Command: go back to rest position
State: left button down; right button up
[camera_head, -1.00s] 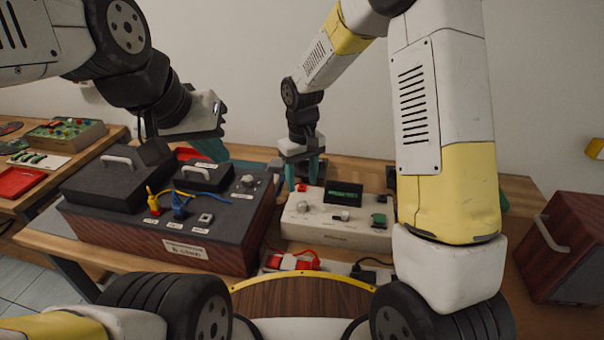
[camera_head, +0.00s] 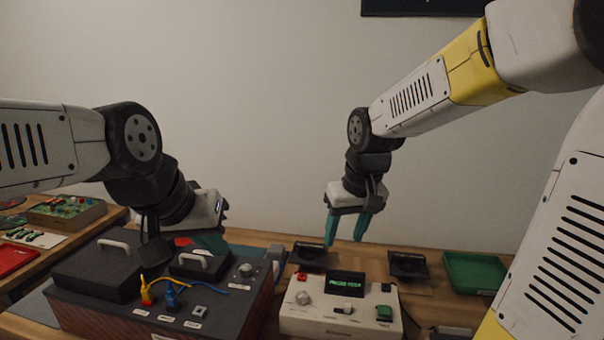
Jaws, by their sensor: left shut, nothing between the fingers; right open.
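My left gripper (camera_head: 214,243) is at the end of the arm from the left, behind the dark hifi box's small handled lid. Its teal fingers are shut, with nothing seen between them, and partly hidden. My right gripper (camera_head: 346,230) hangs in the air above the back of the white device. Its two teal fingers point down, apart and empty. The white device (camera_head: 318,322) has a lit green display (camera_head: 344,283) and a green button (camera_head: 384,312).
A green tray (camera_head: 474,272) lies at the back right of the wooden table. Two black stands (camera_head: 308,255) (camera_head: 408,265) are behind the white device. A side table at left holds a red tray (camera_head: 14,258) and a board with coloured knobs (camera_head: 66,212). The air above is clear.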

jog(key=s+d+r+m+t, duration=0.1)
jog(key=s+d+r, duration=0.1)
jog(key=s, duration=0.4)
jog(key=s+d+r+m+t, duration=0.1)
jog(key=s+d+r+t, duration=0.1)
jog(key=s, duration=0.4)
jog(key=shift+s+d+r+m+y, duration=0.2)
jog(key=shift+d+r+m+y, duration=0.25)
jog(key=shift+r, duration=0.45)
